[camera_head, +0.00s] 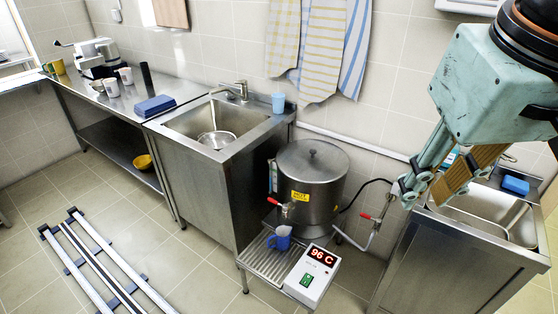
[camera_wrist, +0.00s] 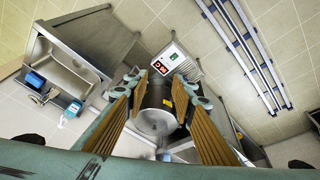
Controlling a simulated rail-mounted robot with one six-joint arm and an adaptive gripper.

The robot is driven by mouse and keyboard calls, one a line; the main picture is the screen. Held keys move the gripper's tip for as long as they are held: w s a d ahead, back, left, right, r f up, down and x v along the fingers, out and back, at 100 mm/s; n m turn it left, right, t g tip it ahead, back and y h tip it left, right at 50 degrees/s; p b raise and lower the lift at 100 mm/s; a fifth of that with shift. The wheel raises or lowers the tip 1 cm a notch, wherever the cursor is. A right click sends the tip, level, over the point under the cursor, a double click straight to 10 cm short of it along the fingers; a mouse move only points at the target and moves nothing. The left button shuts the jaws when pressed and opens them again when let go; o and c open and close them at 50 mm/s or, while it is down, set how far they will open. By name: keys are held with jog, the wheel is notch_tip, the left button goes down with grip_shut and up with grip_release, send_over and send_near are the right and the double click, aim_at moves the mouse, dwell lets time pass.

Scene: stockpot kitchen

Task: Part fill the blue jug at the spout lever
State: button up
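The blue jug (camera_head: 281,238) stands on the drip tray (camera_head: 262,262) below the front spout of the steel urn (camera_head: 311,190). The spout has a red lever (camera_head: 275,202). A second red lever (camera_head: 365,217) sits on a bent pipe at the urn's right. My gripper (camera_head: 424,192) is up in the air, right of the urn and well apart from the jug and the spout. In the wrist view, its two ribbed fingers (camera_wrist: 158,78) are wide apart with nothing held between them. The urn (camera_wrist: 157,118) shows beyond them; I cannot make out the jug there.
A white control box (camera_head: 307,275) reading 96 C stands right of the jug. A sink (camera_head: 215,125) with a pot is at the left, and another sink (camera_head: 487,215) is at the right. A black cable runs behind the urn. Floor rails (camera_head: 105,262) lie at the lower left.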

jog(key=w+a+n, duration=0.1)
jog(key=w+a, duration=0.1)
jog(key=w, duration=0.9)
jog(key=n+g+h+p, duration=0.1)
jog(key=n+g+p, duration=0.1)
jog(key=n, duration=0.7)
send_over(274, 201)
jog(key=s+a, duration=0.2)
notch_tip(274, 201, down, 48)
jog(key=r, duration=0.1)
jog(key=shift+s+d+f, duration=0.1)
jog(key=shift+d+f, duration=0.1)
jog(key=shift+f, duration=0.05)
jog(key=shift+f, duration=0.1)
jog(key=shift+w+d+f+b, duration=0.25)
jog(key=shift+w+f+b, duration=0.15)
jog(key=shift+f, duration=1.8)
jog(key=shift+w+d+f+b, duration=0.2)
jog(key=shift+w+f+b, duration=0.15)
jog(key=shift+f, duration=1.9)
jog(key=shift+w+d+f+b, duration=0.25)
jog(key=shift+w+f+b, duration=0.15)
jog(key=shift+f, duration=1.8)
